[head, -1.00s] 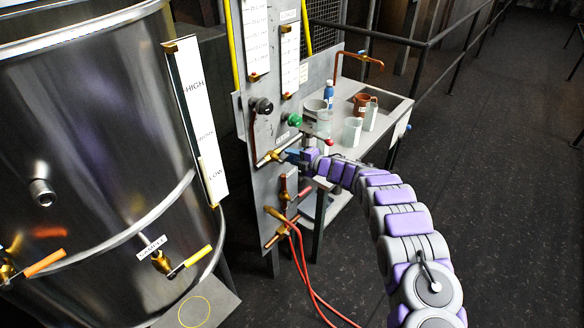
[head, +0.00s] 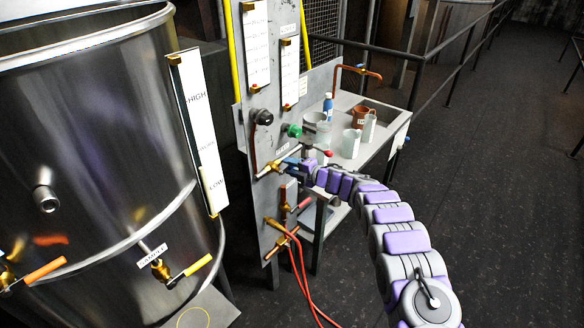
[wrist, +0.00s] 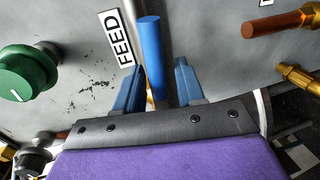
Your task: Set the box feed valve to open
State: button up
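The feed valve has a blue handle (wrist: 151,55) on a brass stem, next to a FEED label (wrist: 119,38) in the wrist view. In the head view its brass body (head: 270,167) sits on the grey panel, below the green knob. My gripper (wrist: 158,82) has its two blue fingers apart, with the blue handle between them. The handle is close to the left finger; a gap shows to the right finger. I cannot tell whether the left finger touches it. In the head view my gripper (head: 298,164) is at the panel and partly covers the handle.
The grey panel (head: 250,205) also carries a green knob (head: 294,131), a black knob (head: 263,117) and lower brass valves with red hoses (head: 299,265). A steel tank (head: 90,130) stands left. A bench with cups (head: 352,143) stands behind. The floor at right is clear.

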jog(key=shift+d+r, duration=0.15)
jog(key=shift+r, duration=0.05)
jog(key=shift+s+d, duration=0.2)
jog(key=shift+d, duration=0.05)
jog(key=p+v, duration=0.2)
jog(key=v, duration=1.4)
jog(key=shift+s+d+p, duration=0.2)
jog(key=shift+d+p, duration=0.05)
jog(key=shift+p, duration=0.1)
jog(key=shift+f, duration=0.1)
